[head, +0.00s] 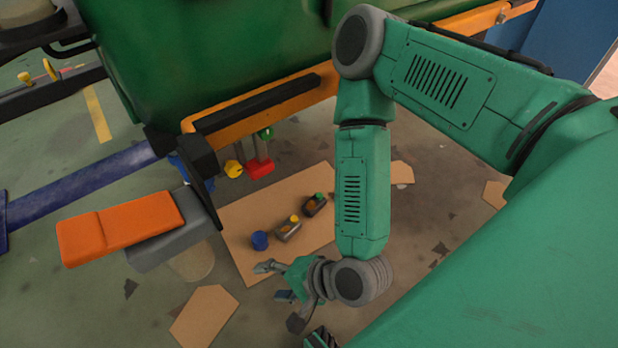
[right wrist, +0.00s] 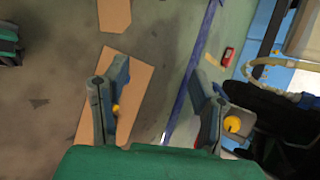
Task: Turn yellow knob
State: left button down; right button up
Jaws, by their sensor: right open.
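The yellow knob (head: 234,168) hangs under the orange beam, left of a red knob (head: 260,168) and a green knob (head: 265,134). A larger yellow round piece (right wrist: 232,124), which looks like this knob, shows in the right wrist view just outside the right-hand finger. My right gripper (head: 272,281) is below the knob in the head view, over the floor near the cardboard, apart from it. In the right wrist view its two fingers (right wrist: 162,74) are spread with nothing held between them. My left gripper is not in view.
Cardboard (head: 243,262) on the floor holds a blue cup (head: 260,241) and small boxes with yellow (head: 289,229) and green (head: 315,205) tops. An orange block (head: 120,226) juts out at left. An orange beam (head: 290,110) and green body (head: 200,45) stand behind.

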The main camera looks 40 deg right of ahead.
jog(key=s+d+n+g+h+p, duration=0.1)
jog(key=s+d+n+g+p, duration=0.1)
jog(key=s+d+n, duration=0.3)
jog(key=shift+f+n+g+h, duration=0.15)
jog(key=shift+n+g+h, duration=0.25)
jog(key=shift+n+g, duration=0.4)
jog(key=shift+s, duration=0.1)
jog(key=s+d+r+n+g+h+p, duration=0.1)
jog(key=s+d+r+n+h+p, duration=0.1)
jog(key=d+n, duration=0.2)
jog(key=s+d+r+n+g+h+p, duration=0.2)
jog(key=s+d+n, duration=0.1)
jog(key=d, duration=0.5)
jog(key=shift+r+n, duration=0.3)
jog(key=shift+n, duration=0.2)
jog(key=shift+d, duration=0.1)
